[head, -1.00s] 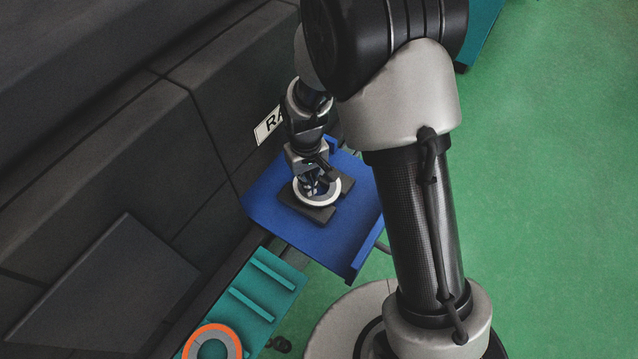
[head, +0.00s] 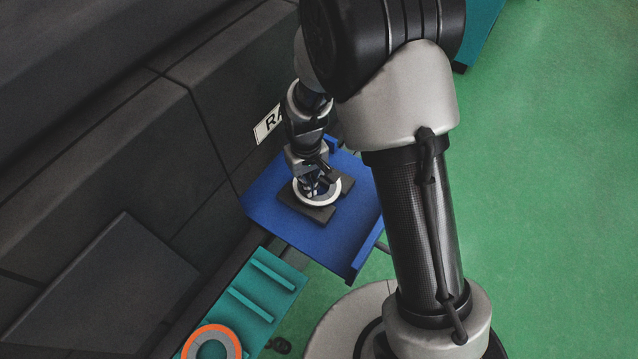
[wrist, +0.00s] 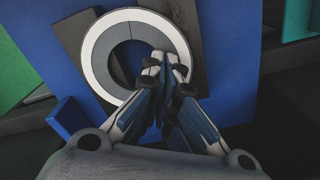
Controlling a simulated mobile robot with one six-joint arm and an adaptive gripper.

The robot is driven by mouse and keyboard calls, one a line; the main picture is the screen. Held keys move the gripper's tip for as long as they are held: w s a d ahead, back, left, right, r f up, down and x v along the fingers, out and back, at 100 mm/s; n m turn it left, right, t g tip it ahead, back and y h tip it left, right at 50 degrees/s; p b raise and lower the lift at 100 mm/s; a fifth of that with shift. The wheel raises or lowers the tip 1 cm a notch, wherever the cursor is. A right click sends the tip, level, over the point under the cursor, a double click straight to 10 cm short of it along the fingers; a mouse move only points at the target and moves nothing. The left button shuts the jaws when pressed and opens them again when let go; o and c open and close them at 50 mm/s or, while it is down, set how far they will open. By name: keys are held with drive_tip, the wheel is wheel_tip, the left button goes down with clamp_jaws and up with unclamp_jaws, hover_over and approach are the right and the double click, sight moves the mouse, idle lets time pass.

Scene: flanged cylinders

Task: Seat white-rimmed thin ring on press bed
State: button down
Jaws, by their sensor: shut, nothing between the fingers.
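The white-rimmed thin ring (wrist: 97,52) lies flat on a dark plate (wrist: 80,22) on the blue bed (wrist: 232,70) in the wrist view. Its band is white outside and grey inside, around an open hole. In the head view the ring (head: 323,204) shows around my gripper (head: 319,189), on the dark plate (head: 318,214) over the blue bed (head: 340,240). My gripper (wrist: 165,60) is shut and empty, its fingertips over the near right part of the ring's hole and band. Whether the fingertips touch the ring, I cannot tell. The fingers hide part of the band.
A teal rack (head: 262,290) with raised bars stands at the lower left, holding an orange-rimmed ring (head: 236,342). A dark machine wall (head: 140,150) with a white label (head: 267,125) rises beside the blue bed. Green floor (head: 550,200) is clear on the right.

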drive_tip(key=shift+f, duration=0.15)
idle(0.4)
drive_tip(key=shift+r+p, duration=1.85)
drive_tip(key=shift+r, duration=0.7)
